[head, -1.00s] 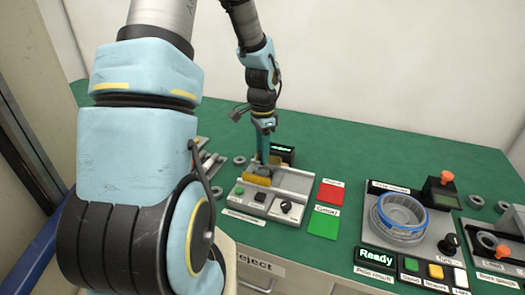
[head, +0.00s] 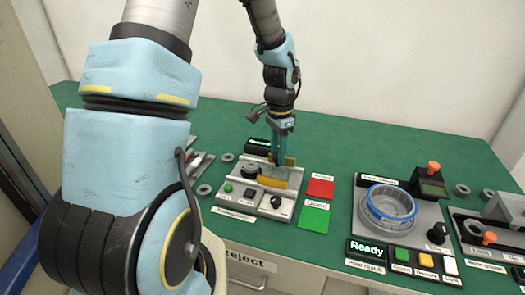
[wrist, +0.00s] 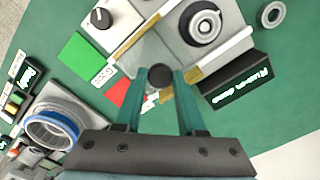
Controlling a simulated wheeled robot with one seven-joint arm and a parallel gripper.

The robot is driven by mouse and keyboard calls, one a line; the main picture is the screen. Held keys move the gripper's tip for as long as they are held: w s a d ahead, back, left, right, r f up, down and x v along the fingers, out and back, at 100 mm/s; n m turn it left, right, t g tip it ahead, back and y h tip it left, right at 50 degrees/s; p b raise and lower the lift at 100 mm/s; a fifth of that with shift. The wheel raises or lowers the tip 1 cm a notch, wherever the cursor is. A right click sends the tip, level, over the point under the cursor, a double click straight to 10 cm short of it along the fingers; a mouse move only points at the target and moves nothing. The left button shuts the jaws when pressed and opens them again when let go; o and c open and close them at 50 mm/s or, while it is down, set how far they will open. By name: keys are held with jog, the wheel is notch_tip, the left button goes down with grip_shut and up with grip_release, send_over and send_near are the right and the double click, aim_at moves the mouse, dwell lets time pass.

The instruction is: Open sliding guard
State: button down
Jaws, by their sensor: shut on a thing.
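The guard (head: 275,183) is a see-through cover with yellow edges on a small grey station (head: 232,203). It sits toward the right part of the station. My gripper (head: 281,158) reaches down to it from above. In the wrist view, the fingertips (wrist: 160,82) are closed on either side of a round dark knob (wrist: 160,72) on the guard. A dark round part with a grey ring (head: 250,168) lies uncovered to the left of the guard; it also shows in the wrist view (wrist: 203,24). The knob is hidden by my fingers in the head view.
Red (head: 320,187) and green (head: 314,217) pads lie right of the station. A small display (head: 258,146) stands behind it. Farther right is a station with a blue-rimmed ring part (head: 390,205) and a "Ready" display (head: 367,250). Loose rings lie on the green table.

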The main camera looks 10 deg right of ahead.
jog(key=shift+d, duration=0.2)
jog(key=c, duration=0.5)
grip_release()
notch_tip(320, 180, up, 11)
jog(key=b, duration=0.1)
jog(key=shift+b, duration=0.4)
jog(key=shift+f, duration=0.1)
jog(key=s+a+f+n, duration=0.1)
jog(key=s+a+n, duration=0.3)
jog(key=a, duration=0.5)
jog(key=s+a+f+n+t, duration=0.1)
jog(key=s+a+n, duration=0.3)
jog(key=a+n, duration=0.5)
jog(key=shift+s+a+f+t, duration=0.2)
jog(key=shift+a+f+t, duration=0.1)
jog(key=shift+a+f, duration=0.4)
